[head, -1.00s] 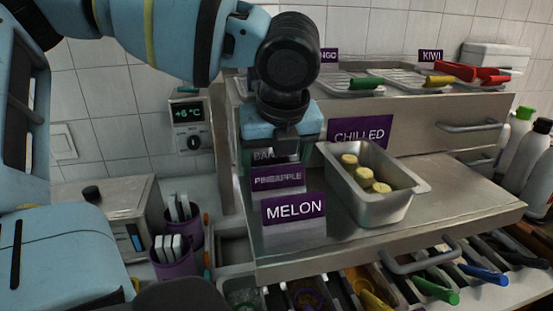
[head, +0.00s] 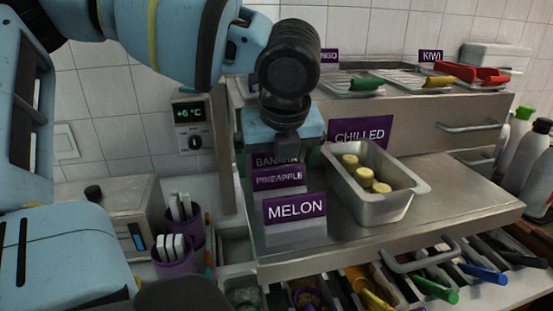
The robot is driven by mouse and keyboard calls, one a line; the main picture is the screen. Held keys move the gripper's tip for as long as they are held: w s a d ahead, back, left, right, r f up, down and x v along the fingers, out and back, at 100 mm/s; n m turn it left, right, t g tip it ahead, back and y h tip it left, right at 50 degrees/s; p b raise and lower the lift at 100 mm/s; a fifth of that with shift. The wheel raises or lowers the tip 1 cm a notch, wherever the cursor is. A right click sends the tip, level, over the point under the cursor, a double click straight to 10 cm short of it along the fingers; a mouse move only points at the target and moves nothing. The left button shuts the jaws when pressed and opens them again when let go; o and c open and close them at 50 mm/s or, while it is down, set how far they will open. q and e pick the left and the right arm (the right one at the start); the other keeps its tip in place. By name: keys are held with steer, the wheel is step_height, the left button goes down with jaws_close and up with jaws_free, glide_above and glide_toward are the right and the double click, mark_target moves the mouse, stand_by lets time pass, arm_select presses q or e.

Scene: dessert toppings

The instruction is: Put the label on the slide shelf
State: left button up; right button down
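Purple labels stand in a row on the steel shelf (head: 440,205): MELON (head: 295,208) in front, PINEAPPLE (head: 278,178) behind it, BANANA (head: 276,161) farther back. A CHILLED label (head: 358,132) stands behind the steel pan. My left gripper (head: 285,140) comes down from above, behind the row near the BANANA label. Its fingertips are hidden by the labels, so I cannot tell whether it is open or holds anything. My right gripper is not in view.
A steel pan (head: 400,207) with yellow pieces stands right of the labels. Above are lidded pans and a KIWI label (head: 431,56). Purple cups (head: 176,262) stand at left. Several coloured-handled tools (head: 437,290) lie below the shelf edge.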

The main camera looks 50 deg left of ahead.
arm_select(q)
steer(key=shift+s+d+f, duration=0.1)
steer(key=shift+s+f, duration=0.1)
steer(key=shift+f, duration=0.25)
steer(key=shift+r, duration=0.3)
steer(key=v, duration=0.4)
steer(key=p+v, duration=0.1)
steer(key=v, duration=0.7)
steer(key=shift+w+r, duration=0.1)
steer(key=shift+w, duration=0.15)
steer(key=shift+s+r+p, duration=0.1)
steer(key=shift+r+p, duration=0.2)
steer(key=shift+r, duration=0.1)
